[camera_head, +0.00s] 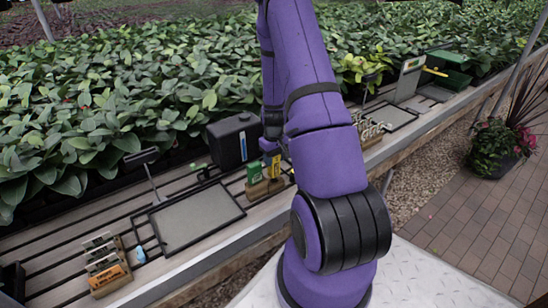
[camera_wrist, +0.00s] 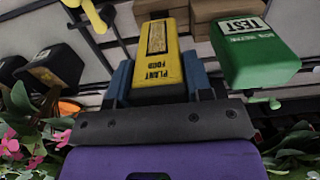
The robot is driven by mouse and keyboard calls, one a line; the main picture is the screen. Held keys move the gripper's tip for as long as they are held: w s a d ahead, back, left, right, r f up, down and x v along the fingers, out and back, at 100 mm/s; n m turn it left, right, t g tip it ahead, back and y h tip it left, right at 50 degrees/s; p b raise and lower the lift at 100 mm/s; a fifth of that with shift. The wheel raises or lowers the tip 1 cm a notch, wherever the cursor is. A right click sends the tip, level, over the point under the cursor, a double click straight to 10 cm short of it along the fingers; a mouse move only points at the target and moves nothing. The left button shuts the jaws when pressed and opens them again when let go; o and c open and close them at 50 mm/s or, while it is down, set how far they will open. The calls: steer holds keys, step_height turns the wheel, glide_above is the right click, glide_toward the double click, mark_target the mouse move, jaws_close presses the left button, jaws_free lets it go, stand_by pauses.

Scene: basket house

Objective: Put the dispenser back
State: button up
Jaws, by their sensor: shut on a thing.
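The dispenser is a yellow box labelled PLANT FOOD (camera_wrist: 158,66); it also shows in the head view (camera_head: 275,166). My gripper (camera_wrist: 158,82), with blue fingers on either side, is shut on it. In the head view my gripper (camera_head: 272,144) reaches down over the bench with the dispenser below it. A wooden holder (camera_head: 258,191) stands right under the dispenser; its blocks (camera_wrist: 215,12) show beyond the dispenser in the wrist view. I cannot tell whether the dispenser touches the holder. A green TEST box (camera_head: 254,173) stands at the holder, beside the dispenser.
A black canister (camera_head: 233,140) stands left of my gripper. A framed grey tray (camera_head: 196,220) lies on the slatted bench farther left, then a wooden rack (camera_head: 108,274). Dense plants (camera_head: 120,110) line the back. My arm hides part of the bench.

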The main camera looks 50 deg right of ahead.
steer(key=shift+f, duration=1.15)
steer(key=o, duration=0.9)
step_height(320, 180, up, 11)
steer(key=shift+f, duration=0.1)
steer(key=shift+a, duration=0.1)
